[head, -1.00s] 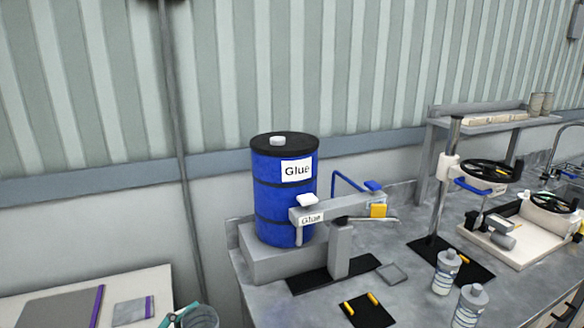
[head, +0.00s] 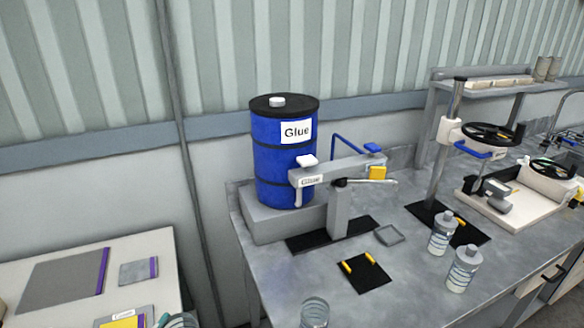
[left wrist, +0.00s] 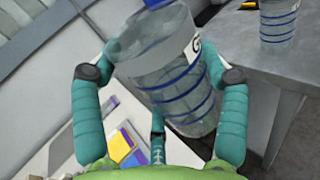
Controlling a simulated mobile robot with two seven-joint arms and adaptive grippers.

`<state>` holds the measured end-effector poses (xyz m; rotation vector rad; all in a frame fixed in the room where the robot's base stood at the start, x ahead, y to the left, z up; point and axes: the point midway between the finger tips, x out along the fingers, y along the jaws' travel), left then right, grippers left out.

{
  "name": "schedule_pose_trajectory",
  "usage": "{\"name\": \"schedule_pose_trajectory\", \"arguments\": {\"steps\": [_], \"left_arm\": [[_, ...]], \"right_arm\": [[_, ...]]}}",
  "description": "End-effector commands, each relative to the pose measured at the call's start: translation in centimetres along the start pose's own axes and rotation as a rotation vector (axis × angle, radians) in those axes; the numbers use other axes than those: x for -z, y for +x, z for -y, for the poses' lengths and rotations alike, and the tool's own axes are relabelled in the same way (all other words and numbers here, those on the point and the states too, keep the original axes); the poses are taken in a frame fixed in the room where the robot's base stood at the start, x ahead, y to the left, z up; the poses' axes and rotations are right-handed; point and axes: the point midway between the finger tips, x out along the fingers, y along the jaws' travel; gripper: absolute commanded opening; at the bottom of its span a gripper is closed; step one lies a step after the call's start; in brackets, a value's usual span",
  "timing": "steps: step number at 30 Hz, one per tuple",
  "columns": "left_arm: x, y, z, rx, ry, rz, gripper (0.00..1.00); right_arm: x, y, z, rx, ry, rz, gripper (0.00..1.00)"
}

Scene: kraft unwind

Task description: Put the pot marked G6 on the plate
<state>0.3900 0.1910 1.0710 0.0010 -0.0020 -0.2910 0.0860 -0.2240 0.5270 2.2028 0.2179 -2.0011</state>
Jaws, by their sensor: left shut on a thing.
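My left gripper (left wrist: 160,58) is shut on a clear pot (left wrist: 170,85) with blue bands. A white label on its side shows part of a "G"; the rest is hidden by a finger. In the head view, only a teal bit of this gripper (head: 172,321) shows at the bottom edge. Another clear pot (head: 314,312) stands on the bench near its front edge; it also shows in the left wrist view (left wrist: 278,20). A small grey square plate (head: 388,235) lies by the glue stand. A black plate (head: 375,280) with two yellow pegs lies in front. My right gripper is not seen.
A blue glue drum (head: 284,165) and a dispenser arm (head: 340,170) stand at the back of the bench (head: 300,265). Two lidded bottles (head: 463,268) and a wheel press (head: 490,132) are right. A pale table (head: 150,245) with sheets is left, across a gap.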

Motion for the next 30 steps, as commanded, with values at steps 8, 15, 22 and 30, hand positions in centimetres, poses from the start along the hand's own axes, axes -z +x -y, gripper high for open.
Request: {"name": "schedule_pose_trajectory", "arguments": {"steps": [8,15,22,30], "left_arm": [[-0.8,0.8,0.6,-0.194,-0.012,0.003,0.39],[1.1,1.1,0.7,-0.295,0.0,-0.001,0.39],[4.2,1.1,0.7,-0.292,0.0,0.0,0.39],[5.1,1.1,0.7,-0.291,0.0,0.001,0.39]], "right_arm": [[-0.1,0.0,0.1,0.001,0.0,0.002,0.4],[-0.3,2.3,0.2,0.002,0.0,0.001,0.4],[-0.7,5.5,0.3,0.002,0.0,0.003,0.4],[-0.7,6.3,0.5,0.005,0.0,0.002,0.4]]}}
